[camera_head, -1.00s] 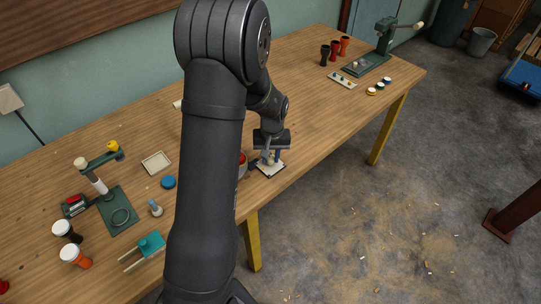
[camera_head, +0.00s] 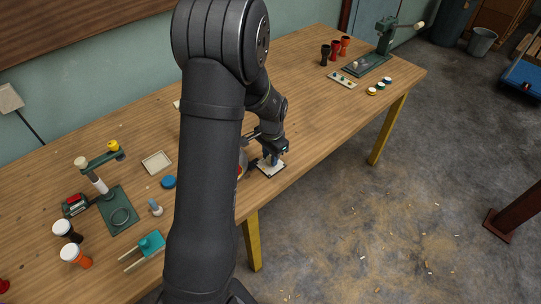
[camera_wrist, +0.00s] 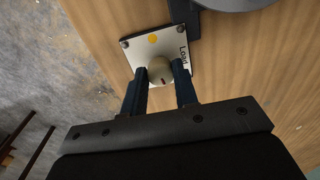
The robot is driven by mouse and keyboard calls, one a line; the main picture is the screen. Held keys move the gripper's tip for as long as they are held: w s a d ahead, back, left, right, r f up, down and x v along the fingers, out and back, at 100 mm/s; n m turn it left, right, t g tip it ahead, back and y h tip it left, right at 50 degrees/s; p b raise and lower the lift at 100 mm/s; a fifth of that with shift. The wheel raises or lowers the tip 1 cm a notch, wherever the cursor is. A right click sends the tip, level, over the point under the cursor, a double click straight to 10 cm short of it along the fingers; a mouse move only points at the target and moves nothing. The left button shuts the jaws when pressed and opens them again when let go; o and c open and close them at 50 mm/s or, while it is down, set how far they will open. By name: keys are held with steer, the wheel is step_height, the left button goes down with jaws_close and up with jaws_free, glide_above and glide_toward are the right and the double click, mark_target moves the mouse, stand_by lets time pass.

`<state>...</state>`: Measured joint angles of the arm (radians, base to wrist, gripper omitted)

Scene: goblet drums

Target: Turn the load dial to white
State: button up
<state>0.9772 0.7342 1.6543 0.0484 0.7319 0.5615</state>
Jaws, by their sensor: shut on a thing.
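The load dial is a pale knob (camera_wrist: 160,70) on a light square plate (camera_wrist: 144,50) marked "Load", with a yellow dot near its far edge in the wrist view. A small dark red mark shows on the knob. No white mark can be made out on the plate. My gripper (camera_wrist: 161,76) is shut on the knob, with one dark blue finger on each side. In the head view the gripper (camera_head: 272,160) is at the plate (camera_head: 271,170) near the table's front edge, and it hides most of the knob.
A round grey thing (camera_wrist: 235,3) on a dark bracket stands close beside the plate. The wooden table (camera_head: 310,110) has free room to the right.

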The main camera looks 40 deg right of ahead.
steer(key=shift+m, duration=0.8)
steer(key=o, duration=1)
step_height(320, 180, up, 18)
steer(key=shift+s+f, duration=0.25)
steer(key=shift+s, duration=0.1)
steer(key=shift+a+f, duration=0.1)
